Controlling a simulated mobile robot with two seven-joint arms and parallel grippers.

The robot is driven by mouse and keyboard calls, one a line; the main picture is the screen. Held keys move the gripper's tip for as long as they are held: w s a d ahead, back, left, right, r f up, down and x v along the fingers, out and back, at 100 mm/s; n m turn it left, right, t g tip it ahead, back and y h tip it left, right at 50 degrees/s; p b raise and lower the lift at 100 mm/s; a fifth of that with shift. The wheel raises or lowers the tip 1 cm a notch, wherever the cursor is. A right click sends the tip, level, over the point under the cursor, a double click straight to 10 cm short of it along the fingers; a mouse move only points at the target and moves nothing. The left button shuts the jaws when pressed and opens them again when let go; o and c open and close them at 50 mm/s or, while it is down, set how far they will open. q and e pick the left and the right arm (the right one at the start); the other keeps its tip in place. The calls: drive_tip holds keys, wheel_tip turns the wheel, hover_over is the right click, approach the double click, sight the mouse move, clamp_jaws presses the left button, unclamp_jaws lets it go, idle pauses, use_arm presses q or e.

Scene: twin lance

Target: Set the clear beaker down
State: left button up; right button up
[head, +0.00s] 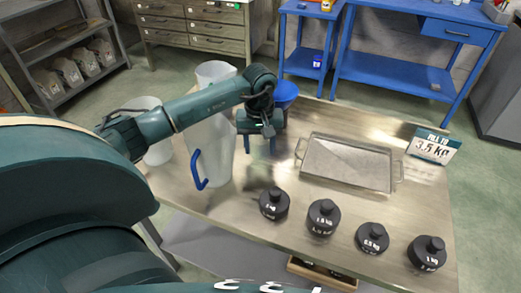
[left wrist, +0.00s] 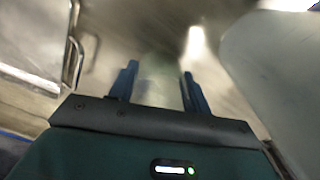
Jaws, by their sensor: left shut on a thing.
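My left gripper (head: 258,143) is above the steel table, between the tall translucent jug with a blue handle and the metal tray. Its fingers point down. In the left wrist view the fingers (left wrist: 161,88) are closed on the clear beaker (left wrist: 160,75), which is pale, see-through and blurred. In the head view the beaker is hard to make out, and I cannot tell whether its base touches the table (head: 240,215). My right gripper is not in view.
The jug (head: 213,150) stands close left of the gripper, with another pale container (head: 158,152) beyond it. The shallow tray (head: 345,163) lies right. Several black weights (head: 323,216) line the front edge. A sign reading 3.5 kg (head: 432,146) stands far right. A blue container (head: 286,92) is behind.

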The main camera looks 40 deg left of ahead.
use_arm(q)
drive_tip(key=shift+f, duration=1.1)
drive_tip(key=shift+f, duration=0.25)
drive_tip(key=o, duration=1)
drive_tip(key=shift+r, duration=0.15)
drive_tip(key=shift+c, duration=0.2)
